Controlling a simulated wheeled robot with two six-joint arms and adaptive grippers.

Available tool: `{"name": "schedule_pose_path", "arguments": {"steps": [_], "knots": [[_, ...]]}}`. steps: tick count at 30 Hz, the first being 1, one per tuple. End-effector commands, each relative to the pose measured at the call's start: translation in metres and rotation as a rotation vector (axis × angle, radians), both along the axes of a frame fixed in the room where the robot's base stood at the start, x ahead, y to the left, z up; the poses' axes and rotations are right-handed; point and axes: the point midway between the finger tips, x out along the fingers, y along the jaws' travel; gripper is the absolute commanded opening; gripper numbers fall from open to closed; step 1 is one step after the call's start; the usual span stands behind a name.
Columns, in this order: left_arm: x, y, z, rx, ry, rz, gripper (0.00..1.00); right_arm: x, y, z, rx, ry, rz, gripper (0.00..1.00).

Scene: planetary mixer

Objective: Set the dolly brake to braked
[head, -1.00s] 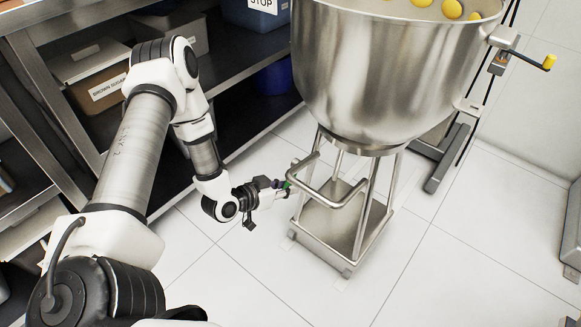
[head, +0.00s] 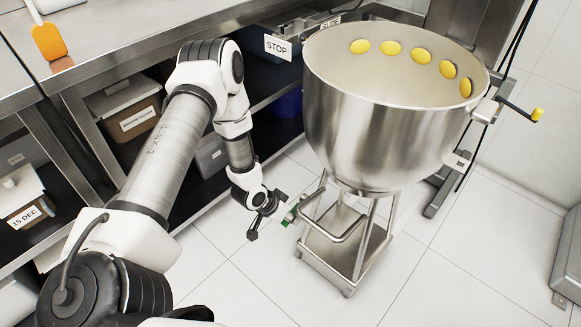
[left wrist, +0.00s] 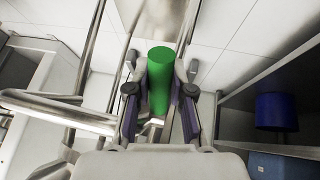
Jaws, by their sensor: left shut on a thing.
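The steel dolly (head: 322,262) stands on the tiled floor under the large mixer bowl (head: 385,135). A green cylindrical grip (left wrist: 159,80), which looks like the end of the brake lever, sits between the fingers of my left gripper (left wrist: 160,105) in the left wrist view. My left gripper (head: 285,214) is shut on this grip beside the left side of the dolly, near its bent tube handle. In the head view only a small bit of the green grip (head: 285,223) shows. The rest of the lever is mostly hidden. My right gripper is not in view.
A steel shelf unit (head: 90,115) with boxes and bins stands on the left, close behind my left arm. A blue container (left wrist: 276,111) is on its shelf. A yellow-tipped crank (head: 537,114) sticks out right of the bowl. The floor in front is clear.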

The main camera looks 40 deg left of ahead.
Motion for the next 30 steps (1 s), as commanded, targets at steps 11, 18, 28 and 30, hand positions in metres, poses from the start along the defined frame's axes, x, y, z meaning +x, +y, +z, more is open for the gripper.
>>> {"name": "schedule_pose_path", "arguments": {"steps": [11, 18, 28, 30], "knots": [[-0.001, 0.000, 0.000, 0.000, 0.007, 0.000, 0.00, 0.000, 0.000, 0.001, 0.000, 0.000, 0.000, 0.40], [0.000, 0.000, 0.000, 0.000, 0.006, 0.001, 0.47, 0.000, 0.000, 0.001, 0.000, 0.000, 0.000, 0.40], [-0.009, 0.005, 0.019, -0.003, 0.005, 0.006, 0.47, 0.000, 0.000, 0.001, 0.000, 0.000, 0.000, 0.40], [-0.016, 0.009, 0.032, -0.004, 0.003, 0.010, 0.47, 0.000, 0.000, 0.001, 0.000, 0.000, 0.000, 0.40]]}}
